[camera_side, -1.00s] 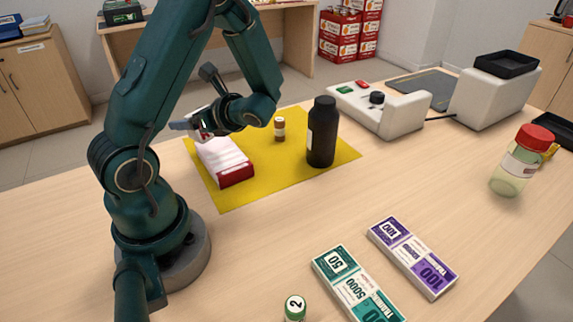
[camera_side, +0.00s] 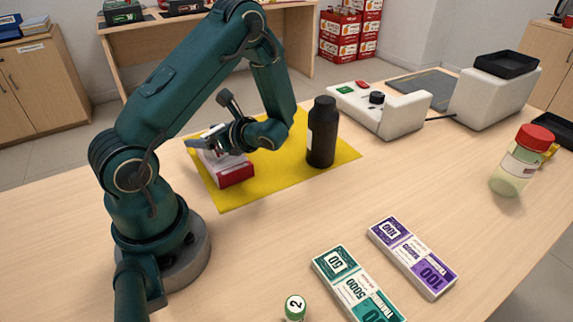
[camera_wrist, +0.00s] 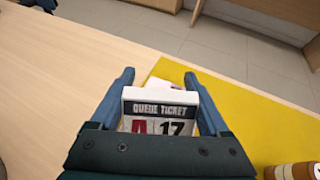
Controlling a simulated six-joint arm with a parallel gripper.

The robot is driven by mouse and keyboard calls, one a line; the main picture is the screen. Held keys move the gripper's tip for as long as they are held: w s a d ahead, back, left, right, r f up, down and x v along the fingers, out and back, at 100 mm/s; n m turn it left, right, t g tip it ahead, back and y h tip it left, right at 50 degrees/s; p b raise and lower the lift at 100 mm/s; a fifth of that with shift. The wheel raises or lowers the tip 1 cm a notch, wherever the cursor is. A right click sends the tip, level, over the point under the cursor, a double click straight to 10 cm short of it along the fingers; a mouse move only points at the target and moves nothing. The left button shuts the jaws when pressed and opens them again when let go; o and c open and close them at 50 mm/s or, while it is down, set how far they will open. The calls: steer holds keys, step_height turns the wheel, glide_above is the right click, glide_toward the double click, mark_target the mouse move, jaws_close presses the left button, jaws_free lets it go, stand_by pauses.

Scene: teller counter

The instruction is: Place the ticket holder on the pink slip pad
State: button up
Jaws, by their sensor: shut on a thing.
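The ticket holder (camera_wrist: 160,108) is a white block with a "QUEUE TICKET" face showing a red A and a 17. My gripper (camera_wrist: 158,78) is shut on it, one blue finger on each side. In the side view my gripper (camera_side: 207,146) is low over the pink slip pad (camera_side: 236,175), a pale block with a red front side. The pad lies on the yellow mat, its top mostly hidden by my gripper. A pale pink corner shows just beyond the holder in the wrist view. I cannot tell whether the holder touches the pad.
A black bottle (camera_side: 322,132) stands on the yellow mat (camera_side: 272,178), right of my gripper. A small brown and white cylinder (camera_wrist: 291,171) shows at the wrist view's lower right. Banknote bundles (camera_side: 412,257) lie at the front. The table between is clear.

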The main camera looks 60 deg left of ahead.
steer(key=shift+f, duration=0.15)
steer(key=o, duration=1.2)
steer(key=shift+o, duration=0.2)
